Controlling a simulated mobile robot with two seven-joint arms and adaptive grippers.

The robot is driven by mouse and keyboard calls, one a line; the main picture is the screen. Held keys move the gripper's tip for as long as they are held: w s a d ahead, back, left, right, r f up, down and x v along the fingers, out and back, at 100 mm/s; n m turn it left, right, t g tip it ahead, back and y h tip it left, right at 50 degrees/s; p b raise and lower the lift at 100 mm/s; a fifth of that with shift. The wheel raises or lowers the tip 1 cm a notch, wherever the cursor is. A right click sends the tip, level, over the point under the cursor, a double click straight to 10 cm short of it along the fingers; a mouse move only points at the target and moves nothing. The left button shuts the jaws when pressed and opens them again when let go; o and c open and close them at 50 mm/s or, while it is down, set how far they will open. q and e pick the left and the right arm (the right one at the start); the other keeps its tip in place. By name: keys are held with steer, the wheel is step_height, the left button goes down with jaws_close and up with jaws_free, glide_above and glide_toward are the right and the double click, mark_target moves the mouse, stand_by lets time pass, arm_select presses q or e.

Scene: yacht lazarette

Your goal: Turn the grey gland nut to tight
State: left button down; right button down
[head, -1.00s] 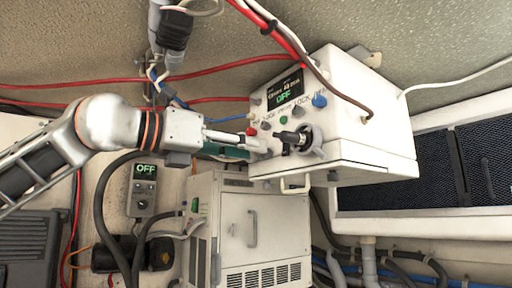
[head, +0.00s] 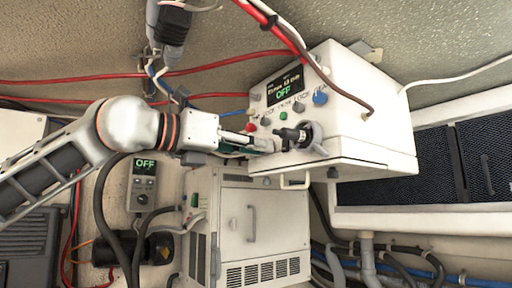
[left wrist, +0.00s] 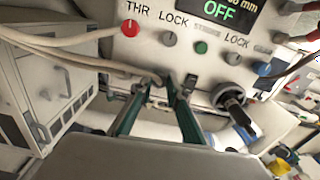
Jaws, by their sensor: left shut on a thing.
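My left gripper (head: 268,144) reaches in from the left to the lower front of a white control box. In the left wrist view its two teal fingers (left wrist: 170,85) close in on a small grey piece where a beige cable (left wrist: 90,58) meets the panel. This piece looks like the grey gland nut; the fingertips hide most of it, so its angle cannot be told. Just right of the fingers is a black plug with a grey collar (head: 315,138), which also shows in the left wrist view (left wrist: 230,96). My right gripper is not in view.
The white box (head: 365,105) has a display (head: 284,88) reading OFF. A red knob (left wrist: 131,28), a green button (left wrist: 201,47) and a blue knob (left wrist: 262,68) sit above the fingers. A white cabinet (head: 250,215) stands below. Red cables run behind.

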arm_select(q)
steer(key=shift+m, duration=0.3)
steer(key=shift+s+d+f+m+p, duration=0.1)
steer(key=shift+m+p, duration=1.3)
steer(key=shift+m, duration=6.2)
steer(key=c, duration=1.9)
jaws_free()
